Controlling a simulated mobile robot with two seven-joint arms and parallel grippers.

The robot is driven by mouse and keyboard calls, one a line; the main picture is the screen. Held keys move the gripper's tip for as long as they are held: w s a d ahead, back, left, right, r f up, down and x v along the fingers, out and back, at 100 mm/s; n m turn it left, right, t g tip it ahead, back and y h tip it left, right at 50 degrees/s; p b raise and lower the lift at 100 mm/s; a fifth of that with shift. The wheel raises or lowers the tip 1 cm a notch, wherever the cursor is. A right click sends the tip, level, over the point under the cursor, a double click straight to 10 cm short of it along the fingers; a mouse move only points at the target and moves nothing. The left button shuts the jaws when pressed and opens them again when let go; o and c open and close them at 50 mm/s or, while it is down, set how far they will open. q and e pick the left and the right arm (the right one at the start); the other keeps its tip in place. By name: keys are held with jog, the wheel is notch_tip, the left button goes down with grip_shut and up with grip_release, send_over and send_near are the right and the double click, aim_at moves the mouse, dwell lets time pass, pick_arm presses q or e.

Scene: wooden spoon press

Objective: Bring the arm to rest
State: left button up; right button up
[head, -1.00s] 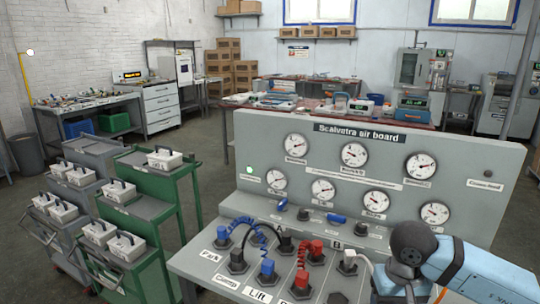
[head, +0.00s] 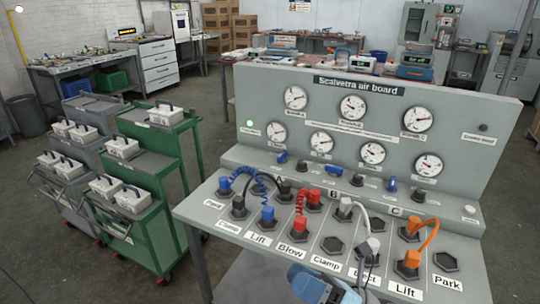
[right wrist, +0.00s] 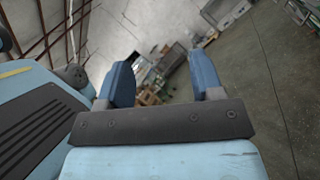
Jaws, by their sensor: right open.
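My right gripper (head: 318,287) shows in part at the bottom edge of the head view, in front of the air board (head: 470,105). In the right wrist view its two blue fingers (right wrist: 163,75) stand apart with nothing between them. Beyond them lie the floor and blurred, tilted furniture. The gripper appears apart from the board's sockets and hoses, though its lower part is cut off by the frame. My left gripper is in neither view.
Blue, black, red, white and orange hoses (head: 429,235) are plugged along the board's sloping front. A green cart (head: 190,150) and a grey cart (head: 93,102) with white boxes stand at left. Open floor (head: 60,240) lies before them.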

jog(key=w+d+f+m+t+h, duration=0.1)
jog(key=d+f+m+t+h, duration=0.3)
jog(key=m, duration=0.5)
jog(key=w+d+f+m+t+h, duration=0.1)
jog(key=f+m+t+h, duration=0.2)
jog(key=m+t+h, duration=0.5)
jog(key=s+d+f+m+g+h, duration=0.3)
jog(key=s+d+f+m+g, duration=0.15)
jog(key=f+m, duration=0.5)
jog(key=s+d+f+m+g+h, duration=0.3)
jog(key=s+f+m, duration=0.3)
jog(key=f+m, duration=0.4)
pick_arm(q)
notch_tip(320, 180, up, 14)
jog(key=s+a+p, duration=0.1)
jog(key=p, duration=1.7)
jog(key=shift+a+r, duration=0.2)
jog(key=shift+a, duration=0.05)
pick_arm(e)
notch_tip(320, 180, up, 14)
jog(key=s+d+m, duration=0.1)
jog(key=s, duration=0.1)
jog(key=shift+d+r+m, duration=0.2)
jog(key=shift+d+m, duration=0.1)
jog(key=shift+m, duration=0.05)
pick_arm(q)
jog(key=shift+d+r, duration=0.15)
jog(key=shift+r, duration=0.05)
pick_arm(e)
jog(key=shift+g, duration=0.25)
